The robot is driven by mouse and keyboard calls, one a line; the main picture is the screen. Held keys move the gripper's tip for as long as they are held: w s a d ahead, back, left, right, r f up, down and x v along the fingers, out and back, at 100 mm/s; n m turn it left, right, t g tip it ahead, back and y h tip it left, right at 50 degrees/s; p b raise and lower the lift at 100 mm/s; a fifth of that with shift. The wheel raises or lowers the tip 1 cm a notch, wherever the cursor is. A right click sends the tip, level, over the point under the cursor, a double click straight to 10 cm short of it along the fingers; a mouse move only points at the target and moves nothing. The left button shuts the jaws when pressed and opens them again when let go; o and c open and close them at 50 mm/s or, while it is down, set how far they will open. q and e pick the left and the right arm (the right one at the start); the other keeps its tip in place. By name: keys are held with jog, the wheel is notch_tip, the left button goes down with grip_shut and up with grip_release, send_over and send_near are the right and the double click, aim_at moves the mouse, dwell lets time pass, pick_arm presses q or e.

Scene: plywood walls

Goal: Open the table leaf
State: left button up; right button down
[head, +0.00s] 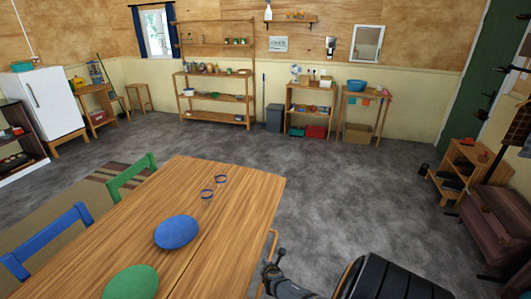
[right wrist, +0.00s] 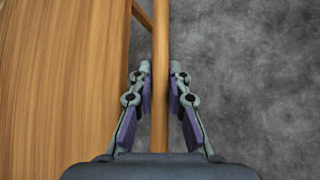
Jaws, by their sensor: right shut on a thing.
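The wooden table (head: 240,215) stands at the lower left in the head view, with a thin seam running along its top. A slim wooden rail (head: 272,245) sticks out beside its right edge. In the right wrist view the rail (right wrist: 160,120) runs lengthwise beside the table top (right wrist: 60,90), joined by a slanting bar near the top. My right gripper (head: 272,270) is at this rail; in the right wrist view its fingers (right wrist: 160,70) are shut on it, one on each side. My left gripper is not in view.
A blue oval (head: 177,232), a green oval (head: 131,282) and two blue-rimmed glasses (head: 214,187) are on the table. Blue (head: 55,240) and green (head: 132,178) chairs stand at its left. The grey floor (head: 350,190) right of the table is open.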

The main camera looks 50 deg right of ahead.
notch_tip(320, 180, up, 4)
jog(key=p, duration=0.2)
jog(key=shift+s+r+p, duration=0.1)
jog(key=shift+s+p, duration=0.05)
jog(key=shift+p, duration=0.25)
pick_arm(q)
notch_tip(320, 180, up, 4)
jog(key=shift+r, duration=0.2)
pick_arm(e)
jog(key=shift+d, duration=0.1)
jog(key=shift+w+r, duration=0.1)
jog(key=shift+w, duration=0.15)
jog(key=c, duration=1.3)
grip_release()
jog(key=shift+s+r, duration=0.1)
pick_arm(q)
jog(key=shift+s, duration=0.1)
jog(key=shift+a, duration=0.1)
pick_arm(e)
jog(key=shift+s, duration=0.1)
jog(key=v, duration=1.2)
